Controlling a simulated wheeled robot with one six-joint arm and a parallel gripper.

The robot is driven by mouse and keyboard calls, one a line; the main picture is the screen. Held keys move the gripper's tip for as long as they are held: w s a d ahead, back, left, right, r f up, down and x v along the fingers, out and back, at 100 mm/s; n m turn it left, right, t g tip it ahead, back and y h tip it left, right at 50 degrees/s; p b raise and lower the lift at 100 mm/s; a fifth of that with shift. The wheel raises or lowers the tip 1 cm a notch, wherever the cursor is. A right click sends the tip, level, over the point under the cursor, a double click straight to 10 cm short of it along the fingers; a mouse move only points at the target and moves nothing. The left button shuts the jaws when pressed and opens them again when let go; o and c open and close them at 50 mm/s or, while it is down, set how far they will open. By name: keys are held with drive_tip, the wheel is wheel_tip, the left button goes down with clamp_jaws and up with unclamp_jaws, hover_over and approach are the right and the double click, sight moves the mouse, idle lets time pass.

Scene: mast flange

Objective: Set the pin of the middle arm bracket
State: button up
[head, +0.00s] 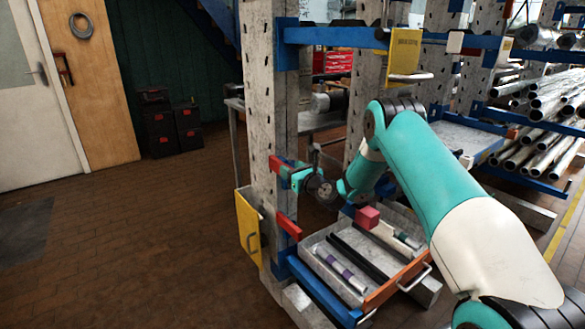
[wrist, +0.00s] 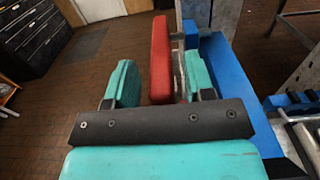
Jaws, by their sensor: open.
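The mast (head: 262,120) is a grey slotted upright in the head view. A red bar (head: 284,163) sticks out from it at middle height, with a small blue part beside it. My gripper (head: 294,178) is at this bar. In the wrist view my gripper (wrist: 160,92) has its two teal fingers apart, with the red bar (wrist: 160,58) between them. A blue beam (wrist: 222,85) runs along the right of the right finger. A small metal part (wrist: 179,70) shows between the red bar and the right finger; I cannot tell whether it is the pin. Contact is unclear.
A second red bar (head: 289,226) and a yellow panel (head: 249,228) sit lower on the mast. A tray (head: 395,283) with several rods and a red block (head: 367,217) stands below my arm. Pipe racks (head: 545,100) fill the right. The left floor (head: 130,240) is clear.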

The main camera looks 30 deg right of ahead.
clamp_jaws()
drive_tip(key=shift+w+d, duration=0.2)
drive_tip(key=shift+d, duration=1.15)
unclamp_jaws()
drive_tip(key=shift+d, duration=0.15)
drive_tip(key=s+d+b, duration=0.1)
drive_tip(key=s+b, duration=1.1)
drive_tip(key=s, duration=0.5)
drive_tip(key=shift+s+d+b, duration=0.15)
drive_tip(key=shift+d+b, duration=0.2)
drive_tip(key=shift+b, duration=0.05)
